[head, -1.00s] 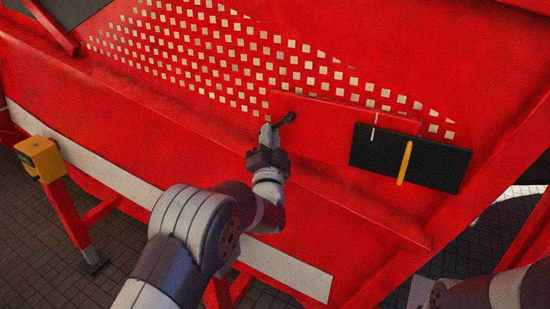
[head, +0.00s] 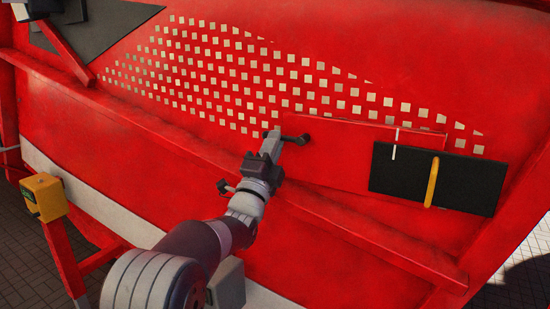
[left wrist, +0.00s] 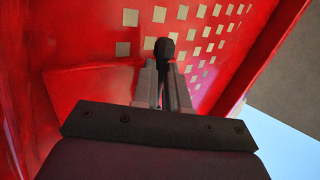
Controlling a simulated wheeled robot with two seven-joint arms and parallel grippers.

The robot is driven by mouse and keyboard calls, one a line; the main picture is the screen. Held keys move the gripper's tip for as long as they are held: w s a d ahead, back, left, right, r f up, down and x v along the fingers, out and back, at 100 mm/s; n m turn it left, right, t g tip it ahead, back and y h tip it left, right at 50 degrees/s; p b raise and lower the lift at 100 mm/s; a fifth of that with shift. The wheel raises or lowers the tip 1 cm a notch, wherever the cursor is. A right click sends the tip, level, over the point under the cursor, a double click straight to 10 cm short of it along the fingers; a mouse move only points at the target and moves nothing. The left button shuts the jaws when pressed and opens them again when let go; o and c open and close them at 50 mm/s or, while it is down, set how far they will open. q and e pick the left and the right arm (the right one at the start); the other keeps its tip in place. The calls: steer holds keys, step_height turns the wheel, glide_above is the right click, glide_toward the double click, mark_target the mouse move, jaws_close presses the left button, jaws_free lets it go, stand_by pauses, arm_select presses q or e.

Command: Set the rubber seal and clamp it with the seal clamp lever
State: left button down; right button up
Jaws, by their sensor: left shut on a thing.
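My left gripper (head: 279,138) is shut on a short black lever (head: 298,139), which I take to be the seal clamp lever. The lever is at the left end of a flat red plate (head: 345,130) on the red machine wall. In the left wrist view, the black knob (left wrist: 164,48) shows between the grey fingers (left wrist: 163,75). Right of the plate is a flat black rectangle (head: 400,172). I cannot tell whether it is the rubber seal. A yellow bar (head: 432,183) crosses it upright, and a white mark (head: 395,146) is above. My right gripper is not in view.
Square holes (head: 240,75) cover the wall above the plate. A red ledge (head: 350,233) runs slantwise below the gripper. A yellow box (head: 44,197) stands on a post at the lower left. Paved floor shows at the lower left.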

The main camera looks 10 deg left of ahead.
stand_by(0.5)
arm_select(q)
steer(key=c, duration=1.3)
jaws_free()
steer(key=shift+o, duration=0.8)
steer(key=shift+a+h, duration=0.15)
steer(key=shift+h, duration=0.15)
steer(key=b+v, duration=0.4)
steer(key=v, duration=0.8)
steer(key=shift+s+f, duration=0.25)
